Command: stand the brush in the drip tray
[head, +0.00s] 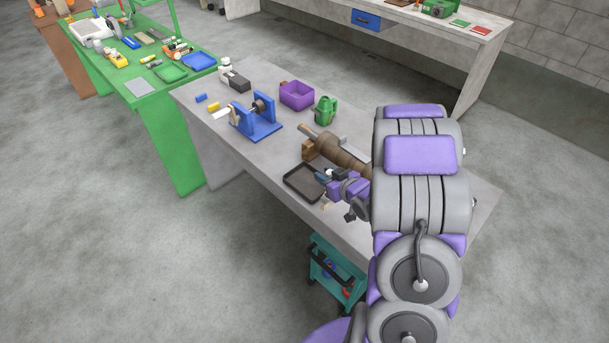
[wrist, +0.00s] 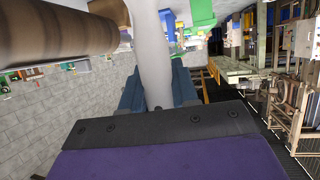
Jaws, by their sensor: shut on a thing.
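The drip tray (head: 290,186) is a shallow dark tray near the front edge of the grey workbench. My gripper (head: 325,175) is at the tray's right side, low over or beside it. I cannot tell the exact height. In the wrist view my gripper (wrist: 157,90) is shut on a pale grey-white shaft (wrist: 150,45), which I take to be the brush. The shaft runs away from the jaws between the two blue-grey fingers. The brush's bristles are not clearly visible, and my gripper and arm hide most of it in the head view.
A brown stepped roller (head: 343,155) lies just behind the tray; it looms at upper left in the wrist view (wrist: 55,35). A blue stand (head: 258,128), purple bin (head: 297,95) and green object (head: 325,111) stand farther back. A teal cart (head: 325,268) is below the bench edge.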

